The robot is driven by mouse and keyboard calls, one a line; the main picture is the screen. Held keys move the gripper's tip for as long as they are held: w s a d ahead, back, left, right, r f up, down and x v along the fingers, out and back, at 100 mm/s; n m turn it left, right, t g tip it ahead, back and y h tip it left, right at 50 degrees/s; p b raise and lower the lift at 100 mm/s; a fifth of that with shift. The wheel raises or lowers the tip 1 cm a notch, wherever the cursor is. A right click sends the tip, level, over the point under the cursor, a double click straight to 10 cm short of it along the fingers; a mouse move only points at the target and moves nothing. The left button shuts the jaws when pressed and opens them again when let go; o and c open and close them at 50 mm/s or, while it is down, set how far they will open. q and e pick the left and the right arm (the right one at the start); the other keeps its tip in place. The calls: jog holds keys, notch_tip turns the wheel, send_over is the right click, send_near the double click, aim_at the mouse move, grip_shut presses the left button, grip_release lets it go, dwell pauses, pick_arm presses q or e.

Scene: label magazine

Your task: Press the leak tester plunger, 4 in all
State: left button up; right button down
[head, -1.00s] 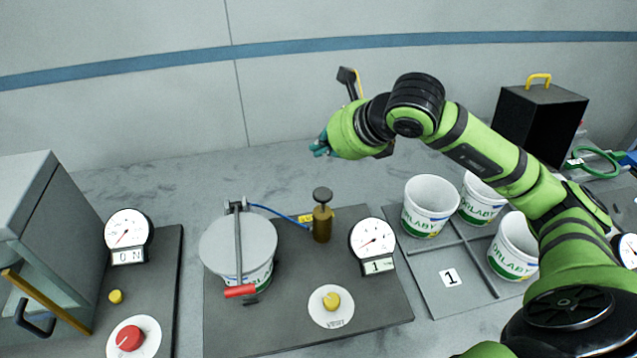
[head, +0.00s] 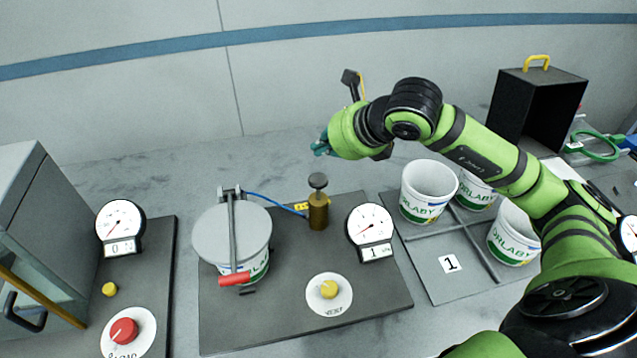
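The leak tester plunger (head: 318,200) is a brass cylinder with a dark round knob raised on a short stem. It stands upright at the back of a dark base plate (head: 225,325). A lidded tub (head: 235,238) is clamped on that plate under a bar with a red handle. The gauge (head: 371,225) beside the plunger has a display reading 1. My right gripper (head: 320,146) is above and behind the plunger, apart from it. Its teal fingertips are mostly hidden by my wrist, so its opening cannot be seen. My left gripper is out of view.
A yellow VENT knob (head: 328,289) sits at the plate's front. Several white tubs stand on a divided tray (head: 430,283) marked 1 at right. A black box (head: 540,105) is behind them. A grey cabinet (head: 50,215) and another gauge (head: 120,222) are at left.

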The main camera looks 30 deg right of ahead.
aim_at(323, 180)
notch_tip(323, 180, down, 4)
jog(key=b, duration=0.3)
jog(key=shift+f, duration=0.35)
jog(key=shift+f+b, duration=0.1)
jog(key=shift+b, duration=0.25)
dwell(0.5)
jog(key=shift+f+b, duration=0.35)
jog(key=shift+b, duration=0.35)
